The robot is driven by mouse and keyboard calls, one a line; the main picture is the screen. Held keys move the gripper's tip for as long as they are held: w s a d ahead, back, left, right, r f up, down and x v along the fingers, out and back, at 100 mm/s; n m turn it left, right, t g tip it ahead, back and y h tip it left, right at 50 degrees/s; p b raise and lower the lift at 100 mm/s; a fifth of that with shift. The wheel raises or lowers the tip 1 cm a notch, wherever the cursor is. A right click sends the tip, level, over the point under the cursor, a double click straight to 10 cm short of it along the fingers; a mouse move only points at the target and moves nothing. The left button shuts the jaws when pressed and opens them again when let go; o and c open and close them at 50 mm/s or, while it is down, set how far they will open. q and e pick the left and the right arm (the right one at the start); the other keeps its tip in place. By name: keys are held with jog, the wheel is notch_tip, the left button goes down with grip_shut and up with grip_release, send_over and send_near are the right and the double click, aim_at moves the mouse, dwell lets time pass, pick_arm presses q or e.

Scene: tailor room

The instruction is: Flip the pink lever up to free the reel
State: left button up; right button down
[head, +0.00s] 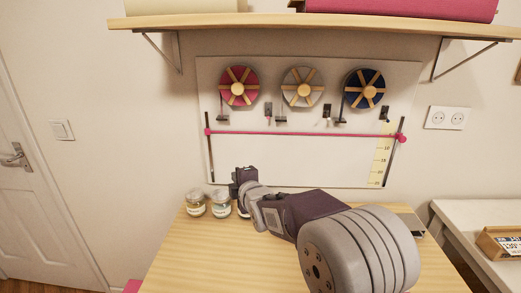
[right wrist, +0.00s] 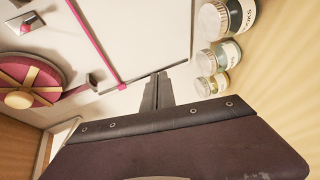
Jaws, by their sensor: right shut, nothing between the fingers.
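The pink reel (head: 238,86) hangs at the left of the white wall board; it also shows at the left of the right wrist view (right wrist: 28,88). A small lever on a plate (head: 268,109) sits right of and below this reel; its colour and position are too small to tell. In the right wrist view this plate is at the upper left (right wrist: 27,24). My right gripper (head: 238,183) is shut and empty, in front of the board's lower left edge, below the pink reel and apart from it. My left gripper is not in view.
A pink bar (head: 300,134) crosses the board below the reels. A white reel (head: 303,88) and a blue reel (head: 365,89) hang to the right. Several jars (head: 221,204) stand on the wooden table (head: 180,260) near my right gripper. A shelf (head: 330,22) overhangs the board.

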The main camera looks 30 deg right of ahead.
aim_at(268, 114)
pick_arm(q)
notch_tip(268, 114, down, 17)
jog(key=b, duration=1.3)
jog(key=shift+b, duration=0.35)
pick_arm(e)
jog(key=d+r+n+t+h, duration=0.3)
jog(key=d+r+n+t, duration=0.3)
jog(key=d+n+t, duration=0.2)
jog(key=shift+s+r, duration=0.15)
jog(key=shift+s, duration=0.2)
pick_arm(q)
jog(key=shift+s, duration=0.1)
pick_arm(e)
jog(key=p+x, duration=0.2)
jog(key=x, duration=0.7)
jog(key=shift+d+r, duration=0.1)
jog(key=shift+r, duration=0.1)
jog(key=shift+s+d+r+h, duration=0.4)
jog(key=shift+s+d+r, duration=0.35)
jog(key=shift+d, duration=0.2)
jog(key=shift+s+d+r, duration=0.15)
jog(key=shift+s, duration=0.15)
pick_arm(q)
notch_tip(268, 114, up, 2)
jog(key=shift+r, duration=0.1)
